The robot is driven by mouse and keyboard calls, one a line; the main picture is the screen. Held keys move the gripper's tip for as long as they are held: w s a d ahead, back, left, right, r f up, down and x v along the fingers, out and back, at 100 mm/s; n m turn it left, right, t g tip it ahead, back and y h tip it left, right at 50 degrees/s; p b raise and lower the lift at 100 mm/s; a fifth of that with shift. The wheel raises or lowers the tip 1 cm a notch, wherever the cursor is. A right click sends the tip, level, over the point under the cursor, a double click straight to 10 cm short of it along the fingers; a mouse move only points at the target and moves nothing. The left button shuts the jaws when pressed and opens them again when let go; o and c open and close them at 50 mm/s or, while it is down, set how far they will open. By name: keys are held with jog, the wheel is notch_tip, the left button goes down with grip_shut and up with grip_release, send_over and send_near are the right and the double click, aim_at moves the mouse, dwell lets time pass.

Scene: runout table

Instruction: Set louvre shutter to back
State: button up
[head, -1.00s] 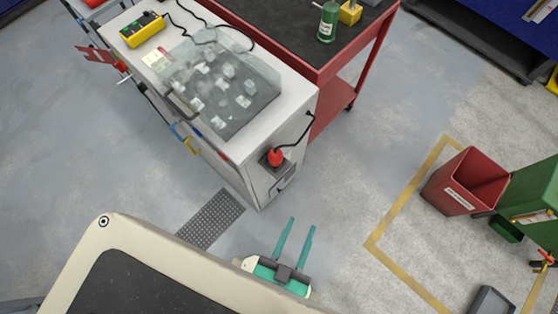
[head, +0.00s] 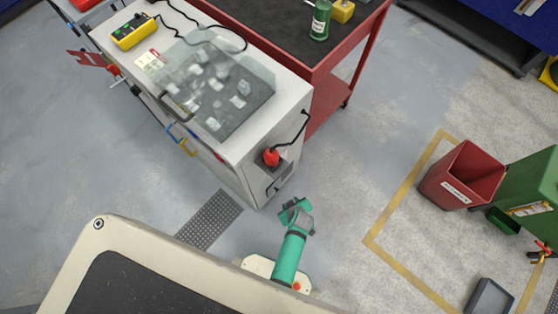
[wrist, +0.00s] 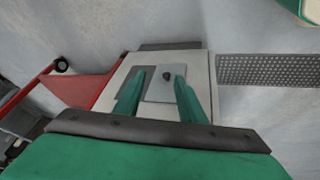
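My gripper (head: 293,204) is in front of that end face. Nothing is held, and contact cannot be told.
The white cabinet (head: 240,150) has a red button (head: 271,157) with a black cable on its end. A red cart (head: 325,85) stands close to its right. A floor grate (head: 210,220) lies to the left. A red bin (head: 461,178) is farther right; floor between is clear.

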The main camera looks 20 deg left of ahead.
aim_at(278, 190)
jog(key=shift+w+a+f+n+g+y, duration=0.25)
jog(key=shift+w+a+f+n+g, duration=0.25)
jog(key=shift+w+a+f, duration=1.15)
jog(key=shift+w+a+f+n+g+y, duration=0.2)
jog(key=shift+w+a+f+n+g, duration=0.6)
jog(key=shift+f, duration=1.55)
jog(key=shift+w+a+f+n+g+y, duration=0.1)
jog(key=shift+w+a+f+n+y, duration=0.2)
jog(key=shift+w+a+f, duration=1)
jog(key=shift+s+a+f, duration=0.35)
jog(key=shift+s+f, duration=0.15)
jog(key=shift+f, duration=0.2)
grip_shut()
